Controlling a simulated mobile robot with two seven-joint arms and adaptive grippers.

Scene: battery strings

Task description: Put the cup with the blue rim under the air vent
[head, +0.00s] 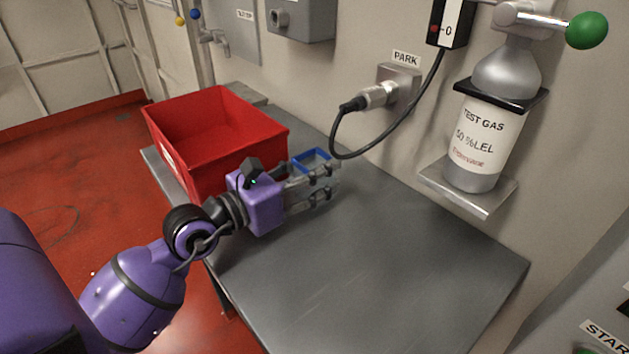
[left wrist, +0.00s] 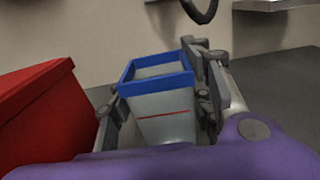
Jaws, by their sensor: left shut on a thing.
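The cup with the blue rim (head: 312,157) is at the gripper in the head view, beside the red bin and over the grey table. The left wrist view shows it upright, a pale square cup (left wrist: 163,110) with a blue rim and a red line on its side. My left gripper (head: 327,182) is shut on the cup, with a finger on each side of it. Whether the cup's base touches the table is hidden by the gripper. My right gripper is not in view. No air vent can be made out.
A red bin (head: 215,130) stands at the table's left end, close to my left gripper. A black cable (head: 385,145) hangs from a socket marked PARK behind the cup. A test gas bottle (head: 485,135) sits on a wall shelf (head: 468,190). The grey table (head: 370,260) is clear in front and right.

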